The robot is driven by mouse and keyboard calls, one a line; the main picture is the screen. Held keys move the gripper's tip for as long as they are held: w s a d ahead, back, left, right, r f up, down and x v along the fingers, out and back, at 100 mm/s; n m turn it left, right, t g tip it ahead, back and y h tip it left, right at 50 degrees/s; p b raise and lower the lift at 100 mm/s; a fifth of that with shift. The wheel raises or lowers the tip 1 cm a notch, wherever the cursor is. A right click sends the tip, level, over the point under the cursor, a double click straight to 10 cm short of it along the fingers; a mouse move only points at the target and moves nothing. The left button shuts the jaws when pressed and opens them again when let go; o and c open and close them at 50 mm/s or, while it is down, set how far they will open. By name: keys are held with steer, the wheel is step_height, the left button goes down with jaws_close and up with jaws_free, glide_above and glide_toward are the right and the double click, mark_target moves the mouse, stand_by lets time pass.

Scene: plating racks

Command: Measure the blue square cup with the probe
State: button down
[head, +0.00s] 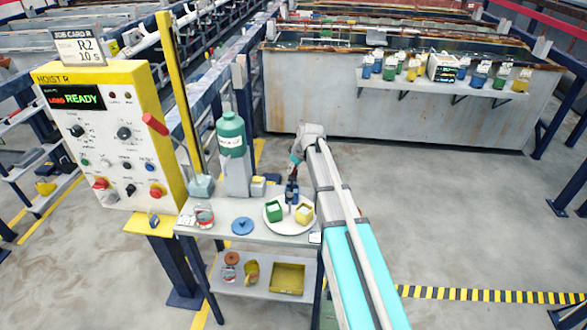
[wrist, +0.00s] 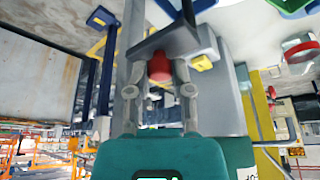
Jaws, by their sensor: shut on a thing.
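My gripper (wrist: 160,78) is shut on a red-handled piece with a dark plate (wrist: 165,42) beyond the fingers; it looks like the probe. In the head view my arm reaches in from the lower right and my gripper (head: 293,170) points down over the white round plate (head: 286,226). A dark blue shape (head: 291,192) shows under it at the plate's back; I cannot tell there whether cup or probe. In the wrist view a blue rim (wrist: 203,5) at the top edge, partly hidden, looks like the blue square cup.
A teal bottle (head: 231,133) stands behind the plate, with a small yellow-topped box (head: 258,186) beside it. A blue round lid (head: 242,226) and a red-rimmed tin (head: 204,213) lie left. The hoist panel (head: 105,135) is further left. Several bottles line a far shelf (head: 430,88).

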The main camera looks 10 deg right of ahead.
steer(key=shift+w+r+p, duration=0.1)
steer(key=shift+r+p, duration=1.45)
steer(key=shift+r, duration=0.35)
steer(key=c, duration=0.9)
jaws_free()
steer(key=shift+c, duration=0.2)
steer(key=shift+o, duration=0.8)
steer(key=shift+f, duration=0.15)
